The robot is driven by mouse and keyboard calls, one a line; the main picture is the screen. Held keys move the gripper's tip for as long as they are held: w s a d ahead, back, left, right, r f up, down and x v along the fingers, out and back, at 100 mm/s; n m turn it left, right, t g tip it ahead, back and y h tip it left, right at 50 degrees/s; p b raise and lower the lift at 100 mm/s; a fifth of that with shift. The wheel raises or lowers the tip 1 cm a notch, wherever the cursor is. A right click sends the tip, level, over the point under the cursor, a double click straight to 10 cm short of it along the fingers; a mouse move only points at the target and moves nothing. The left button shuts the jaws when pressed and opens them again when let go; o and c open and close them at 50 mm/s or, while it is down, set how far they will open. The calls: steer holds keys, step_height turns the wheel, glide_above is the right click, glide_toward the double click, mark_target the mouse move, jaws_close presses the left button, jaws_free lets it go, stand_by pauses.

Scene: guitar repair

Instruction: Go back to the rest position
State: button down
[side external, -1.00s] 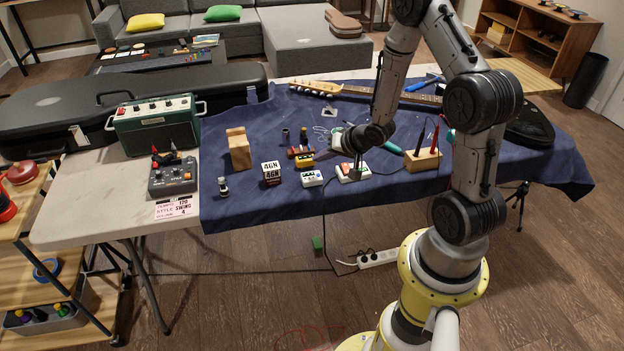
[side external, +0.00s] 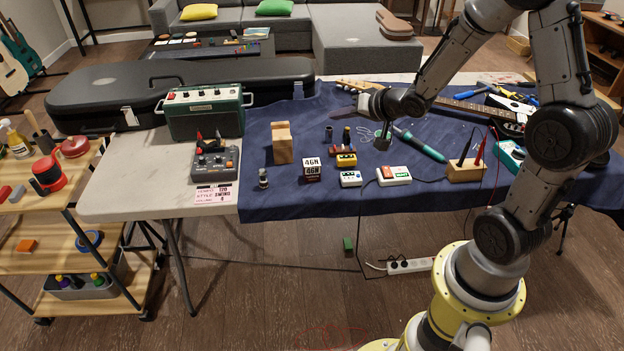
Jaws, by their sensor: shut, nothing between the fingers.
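My gripper (side external: 364,104) is at the left end of my arm, above the blue cloth (side external: 262,203) on the table. It points left, near the guitar's headstock end, and is shut and empty. The guitar (side external: 465,106) lies along the back of the cloth, partly hidden behind my arm. A white switch box (side external: 395,176) with a red part stands at the front of the cloth, below and apart from my gripper.
A teal soldering iron or similar tool (side external: 425,147) lies right of my gripper. A wooden block with upright tools (side external: 466,170) stands at front right. A wooden block (side external: 282,143), small pedals (side external: 350,178) and a green amplifier (side external: 203,109) stand left. A black case (side external: 90,101) lies behind.

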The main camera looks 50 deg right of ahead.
steer(key=s+a+r+n, duration=0.2)
steer(key=s+a+r, duration=0.15)
steer(key=r, duration=0.45)
steer(key=s+a+r+n, duration=0.1)
steer(key=s+a+r, duration=0.2)
steer(key=a+r, duration=0.3)
steer(key=s+a+f+n+g, duration=0.2)
steer(key=s+g, duration=0.1)
steer(key=s, duration=0.6)
steer(key=s+a+f+n+g+y, duration=0.1)
steer(key=s+a+f+n+g, duration=0.1)
steer(key=s, duration=0.8)
steer(key=shift+s+n+g, duration=0.25)
steer(key=shift+n+g, duration=0.25)
steer(key=shift+n, duration=0.3)
